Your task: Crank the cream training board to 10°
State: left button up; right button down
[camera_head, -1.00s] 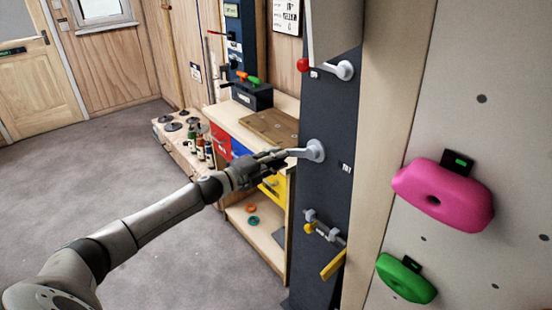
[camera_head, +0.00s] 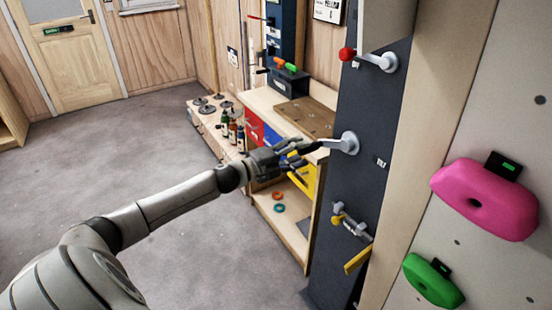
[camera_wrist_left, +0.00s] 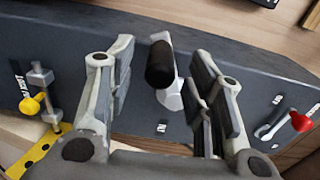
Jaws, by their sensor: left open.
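The cream training board (camera_head: 505,130) stands at the right in the head view, with a pink hold and a green hold on it. Beside it is a dark post (camera_head: 350,195) bearing a grey crank (camera_head: 347,143) whose arm points left. In the left wrist view the crank's black grip (camera_wrist_left: 160,64) sits between the two fingers, with gaps on both sides. My left gripper (camera_head: 300,152) is open at the crank's grip end; it also shows in the left wrist view (camera_wrist_left: 163,92). My right gripper is not in view.
A red-knobbed lever (camera_head: 348,54) is above the crank. A yellow-knobbed pin (camera_head: 338,220) and a yellow handle (camera_head: 357,258) are below it. A workbench (camera_head: 262,98) with coloured drawers stands behind my gripper. The grey floor at left is clear.

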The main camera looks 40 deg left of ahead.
pick_arm(q)
jog(key=v, duration=0.7)
jog(key=shift+s, duration=0.4)
jog(key=shift+a+r, duration=0.1)
